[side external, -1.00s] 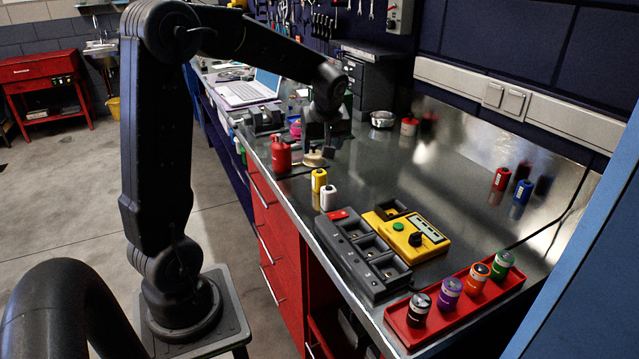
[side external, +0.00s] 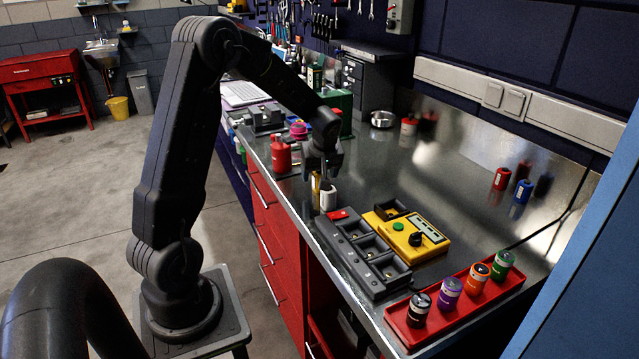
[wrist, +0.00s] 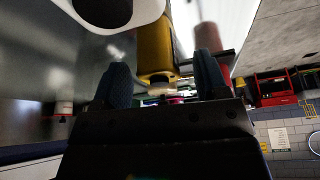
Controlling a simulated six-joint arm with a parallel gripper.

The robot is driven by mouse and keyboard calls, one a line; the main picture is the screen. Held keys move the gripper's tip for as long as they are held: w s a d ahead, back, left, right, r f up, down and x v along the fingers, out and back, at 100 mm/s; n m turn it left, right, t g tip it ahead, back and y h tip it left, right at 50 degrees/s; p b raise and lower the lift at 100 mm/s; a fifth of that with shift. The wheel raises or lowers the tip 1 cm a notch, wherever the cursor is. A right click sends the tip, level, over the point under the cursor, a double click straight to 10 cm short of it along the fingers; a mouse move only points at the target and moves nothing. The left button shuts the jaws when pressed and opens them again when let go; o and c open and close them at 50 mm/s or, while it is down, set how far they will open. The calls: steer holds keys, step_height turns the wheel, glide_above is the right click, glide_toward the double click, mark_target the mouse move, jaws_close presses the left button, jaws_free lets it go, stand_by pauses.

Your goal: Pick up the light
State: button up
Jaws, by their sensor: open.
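My gripper (side external: 319,174) is open and points down at a yellow cylinder (side external: 316,188) near the bench's front edge. In the wrist view the yellow cylinder (wrist: 155,45) shows between the two fingers (wrist: 162,80), with no clear contact. A white cylinder (side external: 328,199) with a dark end stands close beside it, and it also shows at the top of the wrist view (wrist: 145,12). The gripper partly hides the yellow cylinder in the side view. I cannot tell from the pictures which small cylinder is the light.
A red bottle (side external: 281,156) stands left of my gripper. A dark compartment tray (side external: 362,258) and yellow tester box (side external: 412,238) lie nearer the camera. A red tray (side external: 460,306) holds several coloured cylinders. Red (side external: 501,178) and blue (side external: 523,191) cylinders stand right. The middle bench is clear.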

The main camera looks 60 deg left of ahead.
steer(key=c, duration=1)
steer(key=shift+c, duration=0.2)
steer(key=shift+r, duration=0.1)
